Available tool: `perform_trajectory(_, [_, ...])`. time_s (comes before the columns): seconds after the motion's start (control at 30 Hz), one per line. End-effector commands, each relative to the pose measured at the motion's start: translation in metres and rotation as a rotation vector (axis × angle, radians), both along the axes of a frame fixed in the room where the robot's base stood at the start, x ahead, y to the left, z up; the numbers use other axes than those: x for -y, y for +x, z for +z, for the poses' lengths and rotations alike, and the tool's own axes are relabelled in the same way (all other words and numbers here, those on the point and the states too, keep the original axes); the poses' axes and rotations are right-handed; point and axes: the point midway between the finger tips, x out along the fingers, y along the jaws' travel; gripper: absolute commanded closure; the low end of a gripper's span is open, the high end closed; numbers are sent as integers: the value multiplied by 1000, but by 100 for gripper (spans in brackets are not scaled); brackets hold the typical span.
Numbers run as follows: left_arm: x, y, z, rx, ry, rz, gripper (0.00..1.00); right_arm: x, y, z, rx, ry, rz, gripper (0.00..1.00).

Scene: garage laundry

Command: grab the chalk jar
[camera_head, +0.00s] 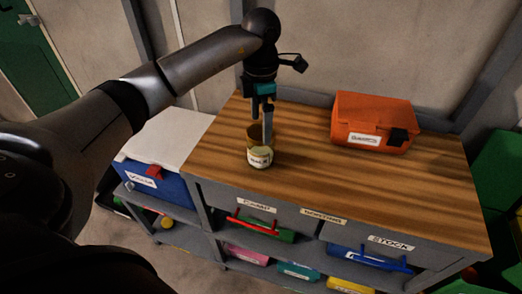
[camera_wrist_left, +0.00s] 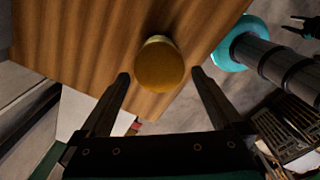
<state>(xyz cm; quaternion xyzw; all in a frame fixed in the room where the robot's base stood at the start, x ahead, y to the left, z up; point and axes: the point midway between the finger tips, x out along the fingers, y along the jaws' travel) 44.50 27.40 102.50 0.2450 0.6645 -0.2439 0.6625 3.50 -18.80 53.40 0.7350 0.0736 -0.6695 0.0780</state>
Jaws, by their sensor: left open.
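The chalk jar (camera_head: 260,152) stands upright on the wooden worktop (camera_head: 330,190), near its left end. It has a brown upper part and a pale label with dark lettering. In the left wrist view its round brown-yellow top (camera_wrist_left: 159,65) shows midway between the fingers and slightly beyond their tips. My left gripper (camera_head: 263,122) points down from above, with its fingers at the jar's upper part. The gripper (camera_wrist_left: 161,76) is open in the left wrist view, with a gap on both sides of the jar.
An orange labelled box (camera_head: 372,122) stands at the worktop's back right. A blue box with a white lid (camera_head: 160,145) is left of the worktop. Shelves below hold several coloured bins.

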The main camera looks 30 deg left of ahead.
Motion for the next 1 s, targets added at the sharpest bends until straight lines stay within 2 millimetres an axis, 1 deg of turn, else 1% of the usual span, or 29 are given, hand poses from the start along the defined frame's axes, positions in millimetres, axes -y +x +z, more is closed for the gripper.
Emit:
perform_trajectory(0.03, [1, -1, -13, -3, -1, 1, 0, 0, 0, -2, 0, 0, 0, 50])
perform_trajectory(0.1, [1, -1, -26, -3, -2, -1, 0, 0, 0, -3, 0, 0, 0, 50])
perform_trajectory(0.2, [0, 0, -39, -2, -2, 0, 0, 0, 0, -3, -1, 0, 0, 50])
perform_trajectory(0.47, [1, 0, -53, 0, -3, -1, 0, 0, 0, -4, -1, 0, 0, 50])
perform_trajectory(0.57, [0, 0, -65, -2, -4, -1, 0, 0, 0, -5, -1, 0, 0, 50])
perform_trajectory(0.73, [-1, 0, -92, -2, -4, -1, 0, 0, -1, -7, -1, 0, 0, 50])
perform_trajectory(0.83, [-1, 1, -99, 1, -3, 0, 0, 0, -1, -8, -1, 0, 0, 50])
perform_trajectory(1.0, [-1, 1, -99, 3, -3, 0, 0, 0, -1, -7, -1, 0, 0, 50])
